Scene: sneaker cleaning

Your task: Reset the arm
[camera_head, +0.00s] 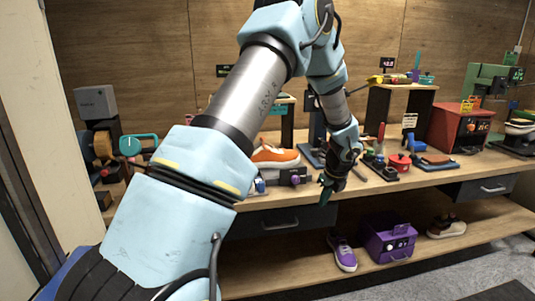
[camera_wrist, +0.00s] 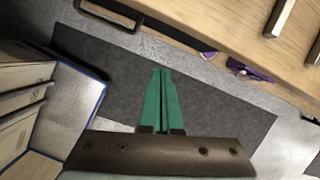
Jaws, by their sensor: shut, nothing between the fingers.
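My arm reaches across the head view from lower left, up to an elbow at the top, then down to the right. My gripper (camera_head: 325,189) hangs in front of the workbench's (camera_head: 415,183) front edge, pointing down. In the wrist view its green fingers (camera_wrist: 161,72) are together, with nothing between them. Below them is a dark grey mat (camera_wrist: 215,115) on the floor. The gripper touches nothing that I can see.
An orange sneaker (camera_head: 275,155) sits on the bench, partly behind my arm. Tools and a red machine (camera_head: 458,128) fill the bench's right side. The floor in front is clear.

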